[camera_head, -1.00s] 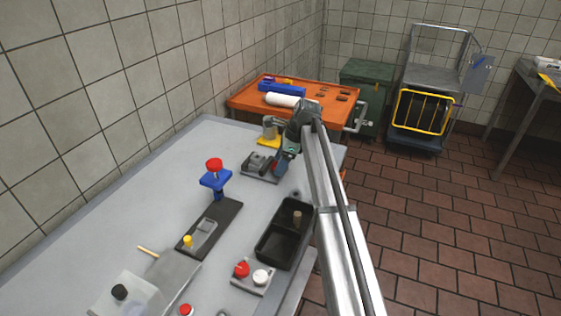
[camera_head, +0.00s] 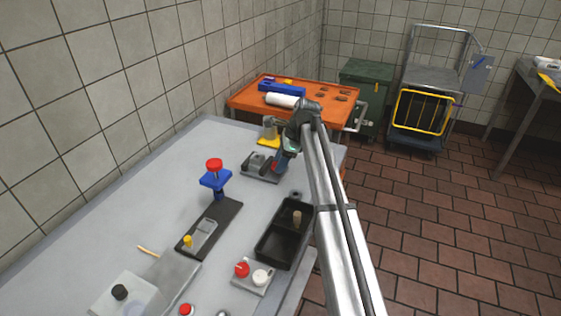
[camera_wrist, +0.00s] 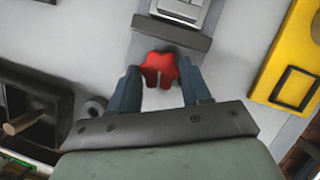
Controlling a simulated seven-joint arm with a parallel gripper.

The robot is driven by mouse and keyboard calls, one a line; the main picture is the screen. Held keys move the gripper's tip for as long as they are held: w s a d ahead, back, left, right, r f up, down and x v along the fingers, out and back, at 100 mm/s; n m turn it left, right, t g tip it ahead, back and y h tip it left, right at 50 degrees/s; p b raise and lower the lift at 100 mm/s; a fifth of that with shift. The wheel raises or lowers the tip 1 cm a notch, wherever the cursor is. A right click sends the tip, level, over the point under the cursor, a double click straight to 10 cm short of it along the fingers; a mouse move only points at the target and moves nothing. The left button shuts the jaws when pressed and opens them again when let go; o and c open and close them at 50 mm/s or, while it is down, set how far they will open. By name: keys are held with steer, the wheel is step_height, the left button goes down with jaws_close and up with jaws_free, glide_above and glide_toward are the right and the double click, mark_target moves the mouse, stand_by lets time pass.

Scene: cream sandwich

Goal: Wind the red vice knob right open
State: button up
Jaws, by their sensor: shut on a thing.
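The red vice knob (camera_wrist: 159,67) is a lobed red knob at the near end of the grey vice (camera_wrist: 172,36) in the wrist view. My gripper (camera_wrist: 160,84) is shut on the knob, with one dark blue finger at each side of it. In the head view the grey vice (camera_head: 258,165) sits on the far part of the table, and my gripper (camera_head: 279,161) is at its right end. There the knob is mostly hidden by my fingers.
A black tray (camera_head: 262,250) with a wooden peg lies nearer on the table. A yellow-based fixture (camera_head: 268,139) stands just behind the vice. A blue stand with a red top (camera_head: 215,180) is to the left. An orange bench (camera_head: 245,101) stands beyond.

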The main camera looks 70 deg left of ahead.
steer(key=shift+n+h, duration=0.4)
steer(key=shift+n, duration=0.7)
steer(key=o, duration=1.1)
steer(key=shift+a, duration=0.1)
steer(key=shift+c, duration=0.2)
